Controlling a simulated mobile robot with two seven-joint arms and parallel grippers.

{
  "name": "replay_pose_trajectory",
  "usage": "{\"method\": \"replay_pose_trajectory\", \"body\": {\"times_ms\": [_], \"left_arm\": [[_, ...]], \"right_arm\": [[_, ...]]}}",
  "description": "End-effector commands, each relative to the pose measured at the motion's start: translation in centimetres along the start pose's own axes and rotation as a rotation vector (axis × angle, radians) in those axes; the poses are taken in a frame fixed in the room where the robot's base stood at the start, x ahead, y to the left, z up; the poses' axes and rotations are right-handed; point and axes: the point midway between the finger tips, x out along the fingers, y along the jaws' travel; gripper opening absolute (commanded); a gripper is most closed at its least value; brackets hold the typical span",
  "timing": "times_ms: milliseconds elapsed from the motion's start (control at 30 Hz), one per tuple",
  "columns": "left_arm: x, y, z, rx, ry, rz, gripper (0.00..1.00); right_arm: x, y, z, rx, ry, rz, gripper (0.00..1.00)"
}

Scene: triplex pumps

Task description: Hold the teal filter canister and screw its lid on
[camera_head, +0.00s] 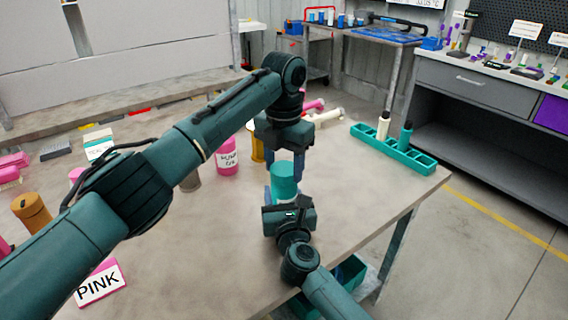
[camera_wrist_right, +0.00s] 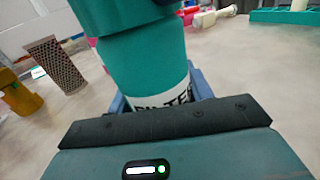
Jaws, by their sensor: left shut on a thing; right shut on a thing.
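The teal filter canister (camera_head: 283,187) stands upright near the table's right front edge. In the right wrist view its body (camera_wrist_right: 150,65) shows a white label with black letters. My right gripper (camera_head: 286,203) is shut around the canister's lower body; its blue fingers show on both sides in the wrist view (camera_wrist_right: 160,95). The wider teal lid (camera_wrist_right: 125,14) sits on top of the body, its upper part cut off by the frame. My left gripper (camera_head: 286,160) points down from above and is shut on the lid. I cannot tell how tightly the lid is seated.
A pink labelled canister (camera_head: 228,163) and a yellow one (camera_head: 257,148) stand behind to the left. A teal rack (camera_head: 392,150) with two bottles lies at the back right. A PINK card (camera_head: 99,284) lies front left. Bare tabletop (camera_head: 350,195) is right of the grippers.

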Motion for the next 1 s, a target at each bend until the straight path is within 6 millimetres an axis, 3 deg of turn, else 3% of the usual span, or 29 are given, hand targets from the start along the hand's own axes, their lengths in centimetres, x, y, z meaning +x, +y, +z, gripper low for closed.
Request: {"method": "replay_pose_trajectory", "body": {"times_ms": [267, 300, 533, 800, 1000], "left_arm": [[-0.1, -0.1, 0.0, 0.007, -0.002, 0.0, 0.31], [-0.1, -0.1, 0.0, 0.006, -0.002, 0.0, 0.55], [-0.1, 0.0, 0.0, 0.005, -0.001, 0.0, 0.74], [-0.2, 0.0, 0.0, 0.004, -0.001, 0.0, 0.74], [-2.2, 0.0, 0.1, 0.003, -0.003, 0.002, 0.74]], "right_arm": [[0.0, 0.0, -0.1, 0.001, 0.003, -0.001, 0.0], [0.0, 0.0, -0.1, 0.001, 0.003, -0.001, 0.0], [0.0, 0.0, -0.1, 0.001, 0.003, -0.001, 0.0], [0.0, 0.0, -0.1, 0.001, 0.003, -0.001, 0.0], [0.0, 0.0, -0.1, 0.001, 0.003, 0.0, 0.0]]}}
